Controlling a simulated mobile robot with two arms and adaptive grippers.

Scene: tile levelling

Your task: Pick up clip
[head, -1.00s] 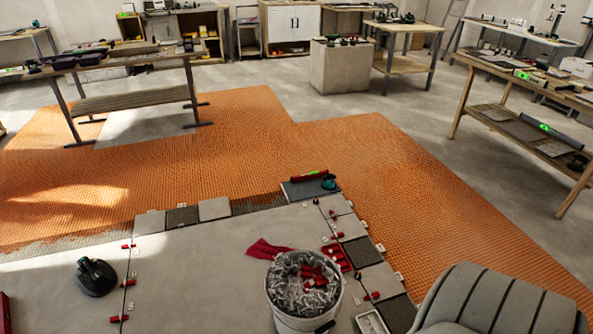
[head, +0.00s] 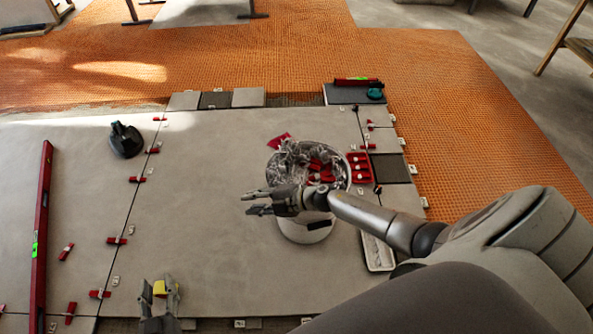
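Small white clips stand along the tile joints and edges, such as a clip (head: 131,229) on the left joint and one at the front edge (head: 239,323). A white bucket (head: 305,230) holds many grey-white clips (head: 290,158) and some red wedges. My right gripper (head: 251,202) is open and empty in front of the bucket, hiding part of its left side. My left gripper (head: 160,284) is at the bottom, its fingers apart.
A long red level (head: 41,215) lies at the left. A black suction cup (head: 125,140) stands on the large tile. Red wedges (head: 116,240) sit along the left joint. A red tray (head: 358,168) is right of the bucket. The tile left of the bucket is clear.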

